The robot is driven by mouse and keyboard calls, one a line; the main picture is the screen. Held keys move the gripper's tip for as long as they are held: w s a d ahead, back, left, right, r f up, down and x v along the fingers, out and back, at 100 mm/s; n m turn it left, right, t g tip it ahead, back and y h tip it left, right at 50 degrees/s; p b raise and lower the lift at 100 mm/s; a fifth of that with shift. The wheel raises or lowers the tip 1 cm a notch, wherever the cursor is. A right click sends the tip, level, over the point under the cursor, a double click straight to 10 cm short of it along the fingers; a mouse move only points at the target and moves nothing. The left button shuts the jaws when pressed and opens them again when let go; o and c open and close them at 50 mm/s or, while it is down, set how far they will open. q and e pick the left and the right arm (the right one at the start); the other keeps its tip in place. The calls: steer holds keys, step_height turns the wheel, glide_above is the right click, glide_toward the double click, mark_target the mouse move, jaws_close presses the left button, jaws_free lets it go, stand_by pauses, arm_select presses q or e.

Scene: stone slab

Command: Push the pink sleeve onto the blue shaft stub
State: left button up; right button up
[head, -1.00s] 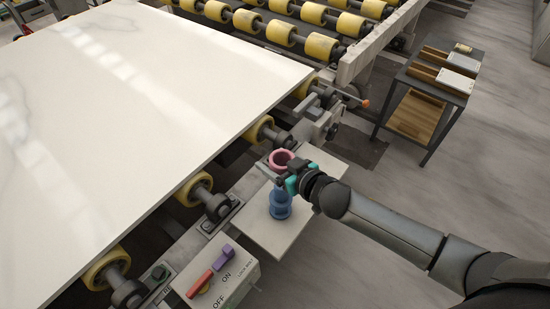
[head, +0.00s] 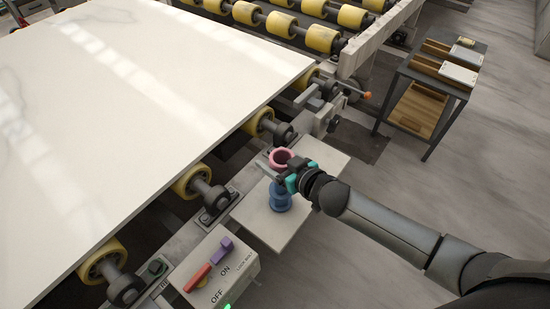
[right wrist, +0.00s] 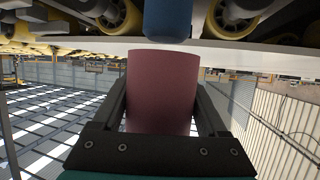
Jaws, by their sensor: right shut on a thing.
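The pink sleeve (head: 280,158) is a short ring, held upright above the small pale shelf in the head view. My right gripper (head: 282,174) is shut on it, with one finger on each side in the right wrist view (right wrist: 162,105). The blue shaft stub (head: 280,198) stands upright on the shelf, just below the gripper. In the right wrist view the stub's blue end (right wrist: 168,20) is close to the sleeve's edge (right wrist: 162,85), with a narrow gap seen between them. The gripper partly hides the stub's top in the head view. My left gripper is out of view.
The large white slab (head: 130,110) lies on yellow rollers (head: 195,180) to the left. A control box (head: 222,278) with ON and OFF marks is near the shelf (head: 258,226). A dark side table (head: 436,85) stands at the upper right.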

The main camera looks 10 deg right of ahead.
steer(key=shift+p, duration=0.55)
stand_by(1.1)
steer(key=shift+f+b, duration=2.75)
steer(key=shift+f, duration=0.9)
steer(key=o, duration=1.4)
steer(key=shift+c, duration=0.2)
steer(key=shift+s+r, duration=0.1)
steer(key=p+v, duration=0.4)
steer(key=v, duration=1.1)
steer(key=shift+d, duration=0.1)
